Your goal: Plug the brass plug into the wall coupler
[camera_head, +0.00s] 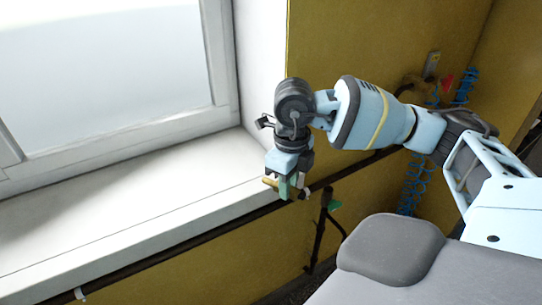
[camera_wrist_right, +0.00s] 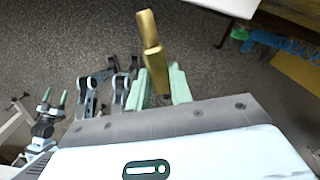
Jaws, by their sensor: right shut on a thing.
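My right gripper (camera_head: 289,187) is above the edge of the white sill in the head view, shut on the brass plug (camera_head: 269,182). The plug lies across the green fingers. In the right wrist view the plug (camera_wrist_right: 152,45) sticks out past the fingertips (camera_wrist_right: 160,86), with its narrower end away from the hand. A grey wall fitting (camera_head: 432,64) with a red part beside it is on the yellow wall; I cannot tell if it is the coupler. My left gripper (camera_wrist_right: 54,98) shows small in the right wrist view, its green fingers apart and empty.
A white window sill (camera_head: 120,215) runs along the left, with a dark pipe (camera_head: 215,229) along its front edge. A green-handled fitting (camera_head: 333,204) stands by the pipe. Blue coiled hoses (camera_head: 416,178) hang on the yellow wall. A grey rounded surface (camera_head: 392,250) is at lower right.

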